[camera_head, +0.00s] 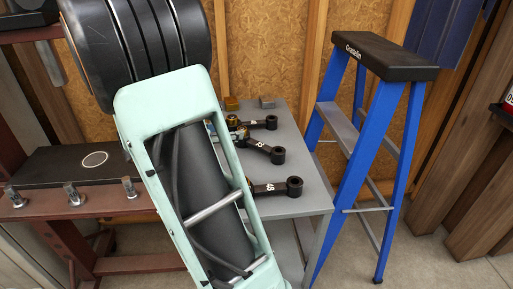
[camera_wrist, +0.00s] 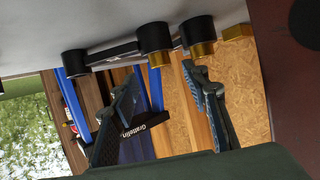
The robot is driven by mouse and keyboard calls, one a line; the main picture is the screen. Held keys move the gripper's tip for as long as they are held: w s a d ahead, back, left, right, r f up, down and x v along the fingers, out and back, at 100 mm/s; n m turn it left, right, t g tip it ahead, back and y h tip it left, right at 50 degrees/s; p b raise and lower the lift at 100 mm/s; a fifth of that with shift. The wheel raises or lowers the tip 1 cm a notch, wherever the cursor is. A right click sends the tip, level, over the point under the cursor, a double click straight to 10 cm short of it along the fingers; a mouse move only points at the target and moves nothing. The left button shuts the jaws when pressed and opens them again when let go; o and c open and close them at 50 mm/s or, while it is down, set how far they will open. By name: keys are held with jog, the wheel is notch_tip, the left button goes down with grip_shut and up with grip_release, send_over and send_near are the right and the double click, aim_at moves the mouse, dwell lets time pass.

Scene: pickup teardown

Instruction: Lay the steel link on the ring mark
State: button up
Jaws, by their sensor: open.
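Several dark links with pale labels lie on a grey table in the head view: a far one (camera_head: 262,123), a middle one (camera_head: 264,150) and a near one (camera_head: 282,187). My arm hides their left ends. I cannot tell which is the steel link. The ring mark (camera_head: 94,159) is a white ring on a black pad at the left, with nothing on it. In the wrist view my gripper (camera_wrist: 163,80) is open and empty. Black link ends, two with brass-coloured parts (camera_wrist: 156,58), show just beyond its fingertips, apart from them.
A brass-coloured block (camera_head: 231,103) and a grey block (camera_head: 267,101) sit at the back of the grey table (camera_head: 308,200). A blue stepladder (camera_head: 350,150) stands to its right. Several metal fittings (camera_head: 71,194) line the reddish bench edge before the pad (camera_head: 50,168).

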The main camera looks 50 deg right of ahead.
aim_at(239, 129)
jog(key=b+x, duration=0.1)
jog(key=x, duration=0.4)
jog(key=shift+d+f, duration=0.15)
jog(key=shift+d, duration=0.15)
grip_shut()
jog(key=shift+w, duration=0.1)
